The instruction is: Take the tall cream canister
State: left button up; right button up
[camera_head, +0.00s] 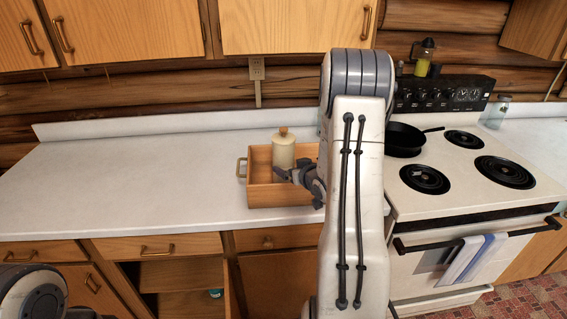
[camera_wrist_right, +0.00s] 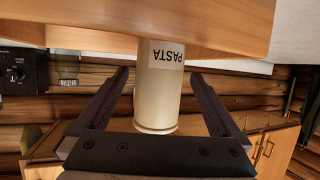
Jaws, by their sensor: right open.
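The tall cream canister (camera_head: 284,152) has a wooden knobbed lid and stands upright in an open wooden box (camera_head: 262,194) on the counter. In the right wrist view the canister (camera_wrist_right: 157,95) carries a "PASTA" label and appears upside down. My right gripper (camera_head: 279,174) is at the front right of the canister, over the box. In the wrist view, my right gripper's (camera_wrist_right: 158,75) fingers are open, one on each side of the canister, with a gap showing on both sides. The canister's lower part is hidden by the box's front wall. My left gripper is not in view.
My right arm covers part of the counter and stove. The stove (camera_head: 455,190) at right holds a black frying pan (camera_head: 403,139). The white counter (camera_head: 130,185) left of the box is bare. A low cabinet (camera_head: 180,275) stands open below. Upper cabinets (camera_head: 295,25) hang above.

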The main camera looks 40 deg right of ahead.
aim_at(288, 163)
jog(key=x, duration=0.1)
jog(key=p+x, duration=0.1)
jog(key=x, duration=0.1)
jog(key=p+x, duration=0.1)
jog(key=x, duration=0.1)
jog(key=shift+w+r, duration=0.1)
jog(key=shift+r, duration=0.25)
jog(key=shift+w+d+f, duration=0.1)
jog(key=shift+w+f, duration=0.15)
jog(key=shift+w, duration=0.15)
jog(key=c, duration=1.5)
jog(key=shift+r, duration=0.1)
grip_shut()
